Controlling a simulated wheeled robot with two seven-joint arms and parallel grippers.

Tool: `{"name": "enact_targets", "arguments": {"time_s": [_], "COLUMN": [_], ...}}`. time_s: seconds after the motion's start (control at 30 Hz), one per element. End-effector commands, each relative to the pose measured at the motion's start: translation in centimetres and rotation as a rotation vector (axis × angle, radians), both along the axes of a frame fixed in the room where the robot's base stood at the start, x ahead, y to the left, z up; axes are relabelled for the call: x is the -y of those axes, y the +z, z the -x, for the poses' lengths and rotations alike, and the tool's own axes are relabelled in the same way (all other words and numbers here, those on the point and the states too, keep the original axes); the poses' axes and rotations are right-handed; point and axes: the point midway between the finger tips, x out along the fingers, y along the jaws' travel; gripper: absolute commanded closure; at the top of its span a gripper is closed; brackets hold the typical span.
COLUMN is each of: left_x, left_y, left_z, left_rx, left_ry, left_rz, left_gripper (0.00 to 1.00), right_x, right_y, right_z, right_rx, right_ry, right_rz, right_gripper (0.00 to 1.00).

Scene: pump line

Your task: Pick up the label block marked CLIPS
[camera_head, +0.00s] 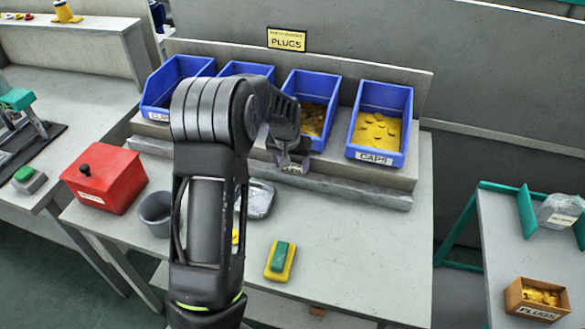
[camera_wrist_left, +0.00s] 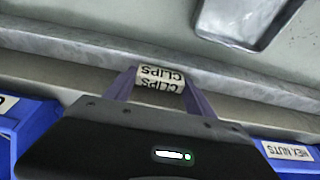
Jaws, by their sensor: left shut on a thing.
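My left gripper (camera_head: 292,160) reaches over the workbench in front of the blue bins. The wrist view shows it shut on a small white label block (camera_wrist_left: 160,79) marked CLIPS, which reads upside down there. The block sits between the two fingertips, with one finger at each end. In the head view the block (camera_head: 292,169) is mostly hidden by the gripper, in front of the third bin (camera_head: 311,106). I cannot tell whether it still touches the ledge (camera_head: 330,174). My right gripper is not in view.
Other blue bins flank it, one with a CAPS label (camera_head: 374,157). A HEX NUTS label (camera_wrist_left: 287,151) shows in the wrist view. A metal tray (camera_head: 261,199), red box (camera_head: 105,180), grey cup (camera_head: 156,209) and green-yellow block (camera_head: 280,261) stand on the bench. The bench's right front is clear.

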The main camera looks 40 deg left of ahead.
Motion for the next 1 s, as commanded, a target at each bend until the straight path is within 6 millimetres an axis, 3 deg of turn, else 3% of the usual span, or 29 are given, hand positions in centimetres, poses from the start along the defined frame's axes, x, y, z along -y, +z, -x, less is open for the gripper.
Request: {"name": "enact_targets", "arguments": {"time_s": [0.37,0.77,1.0], "left_x": [0.0,0.0,0.0], "left_y": [0.0,0.6,2.9], "left_z": [0.0,-0.1,-0.1], "left_rx": [0.0,0.002,0.004], "left_ry": [0.0,0.0,0.0], "left_rz": [0.0,-0.001,0.0], "left_gripper": [0.76,0.76,0.76], "right_x": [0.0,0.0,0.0], "right_y": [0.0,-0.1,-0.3], "right_z": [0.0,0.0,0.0], "right_rx": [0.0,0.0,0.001], "right_ry": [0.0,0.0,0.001], "right_rz": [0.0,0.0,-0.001], "right_gripper": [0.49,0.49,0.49]}}
